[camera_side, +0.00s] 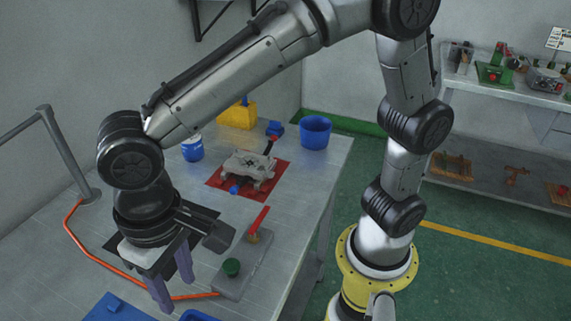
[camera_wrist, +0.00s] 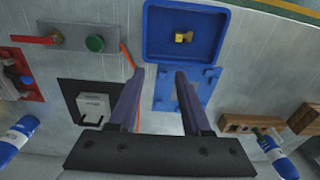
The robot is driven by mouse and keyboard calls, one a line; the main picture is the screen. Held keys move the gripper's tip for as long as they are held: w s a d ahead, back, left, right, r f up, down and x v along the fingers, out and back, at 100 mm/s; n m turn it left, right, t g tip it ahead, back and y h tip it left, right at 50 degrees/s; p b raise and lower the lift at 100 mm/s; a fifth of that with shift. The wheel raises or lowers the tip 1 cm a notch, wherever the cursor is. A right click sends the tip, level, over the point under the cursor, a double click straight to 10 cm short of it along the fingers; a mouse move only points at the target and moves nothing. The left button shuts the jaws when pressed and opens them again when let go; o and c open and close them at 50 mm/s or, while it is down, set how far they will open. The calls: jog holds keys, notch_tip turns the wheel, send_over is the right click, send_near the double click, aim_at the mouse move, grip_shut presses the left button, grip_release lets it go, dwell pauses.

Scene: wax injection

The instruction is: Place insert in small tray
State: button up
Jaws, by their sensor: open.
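In the wrist view, a small brass-yellow piece (camera_wrist: 184,37), which looks like the insert, lies inside a blue tray with raised walls (camera_wrist: 149,30). My gripper (camera_wrist: 160,75) is open, with its two purple fingers apart and nothing held between them. In that view the fingertips lie below the tray, over and beside a flat blue plate (camera_wrist: 166,97). The right finger hides part of the plate. In the side view, my gripper (camera_side: 172,292) points down above the table at the lower left. The tray (camera_side: 200,316) is cut by the bottom edge there, and its contents are hidden.
A plate with a red lever (camera_side: 258,222) and green knob (camera_side: 232,267) lies right of my gripper. A metal mould (camera_side: 248,165) sits on a red mat. A white block (camera_wrist: 95,105) is on a black mat. Wooden blocks (camera_wrist: 240,122) and blue-white containers stand near the edges.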

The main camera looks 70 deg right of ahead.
jog(key=w+d+r+t, duration=0.1)
jog(key=d+r, duration=0.4)
jog(key=d, duration=0.6)
jog(key=s+d+t, duration=0.2)
jog(key=s+d, duration=0.3)
jog(key=d, duration=0.4)
jog(key=s+d+t, duration=0.2)
jog(key=s+d, duration=0.2)
jog(key=d, duration=0.5)
jog(key=shift+s+f, duration=0.2)
jog(key=shift+s, duration=0.15)
